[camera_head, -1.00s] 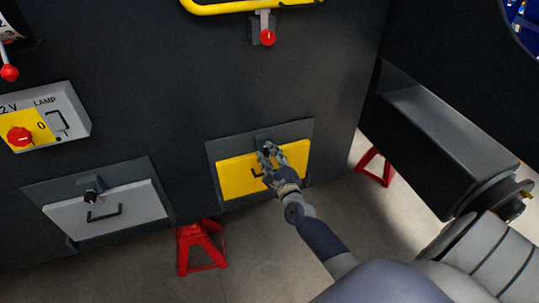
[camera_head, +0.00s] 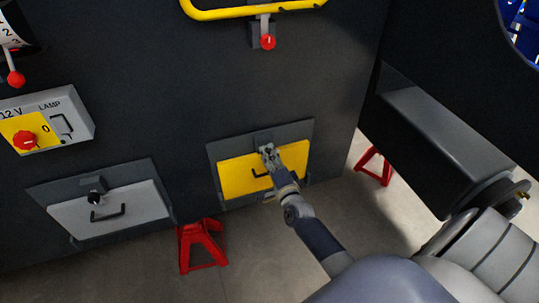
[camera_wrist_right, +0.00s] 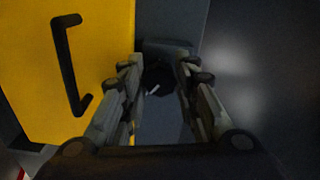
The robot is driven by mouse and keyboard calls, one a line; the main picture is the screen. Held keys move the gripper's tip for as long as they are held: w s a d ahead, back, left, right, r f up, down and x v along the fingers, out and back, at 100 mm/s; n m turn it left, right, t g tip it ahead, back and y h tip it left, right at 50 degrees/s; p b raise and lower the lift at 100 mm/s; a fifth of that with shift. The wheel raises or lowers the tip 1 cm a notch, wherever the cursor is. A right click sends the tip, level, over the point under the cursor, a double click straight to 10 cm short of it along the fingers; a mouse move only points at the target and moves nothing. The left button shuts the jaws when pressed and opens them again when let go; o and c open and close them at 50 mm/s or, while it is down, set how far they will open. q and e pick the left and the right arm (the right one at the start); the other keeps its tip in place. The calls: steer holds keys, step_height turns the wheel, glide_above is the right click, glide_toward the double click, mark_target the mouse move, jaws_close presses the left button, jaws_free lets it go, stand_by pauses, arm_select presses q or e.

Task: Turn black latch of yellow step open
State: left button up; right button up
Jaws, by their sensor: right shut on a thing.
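The yellow step (camera_head: 235,176) is a panel low on the dark chassis wall, lying flat in its grey frame. It carries a black handle, which also shows in the right wrist view on the yellow step (camera_wrist_right: 95,85). The black latch (camera_wrist_right: 158,77) sits at the step's top edge, with a small white mark on it. My right gripper (camera_head: 267,151) is at the latch, its fingers on either side, shut on it. In the head view the gripper mostly hides the latch. My left gripper is not in view.
A grey step (camera_head: 110,210) with its own black latch is to the left. A lamp panel with a red knob (camera_head: 26,140) is above it. Red stands (camera_head: 203,245) rest on the floor. A yellow rail (camera_head: 250,10) and red-knobbed lever (camera_head: 267,41) are above.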

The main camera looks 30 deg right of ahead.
steer(key=shift+f+n+p, duration=0.15)
steer(key=shift+n+p, duration=0.6)
steer(key=shift+n, duration=2.75)
steer(key=o, duration=1.1)
steer(key=shift+c, duration=0.2)
steer(key=shift+s, duration=0.1)
steer(key=v, duration=1.2)
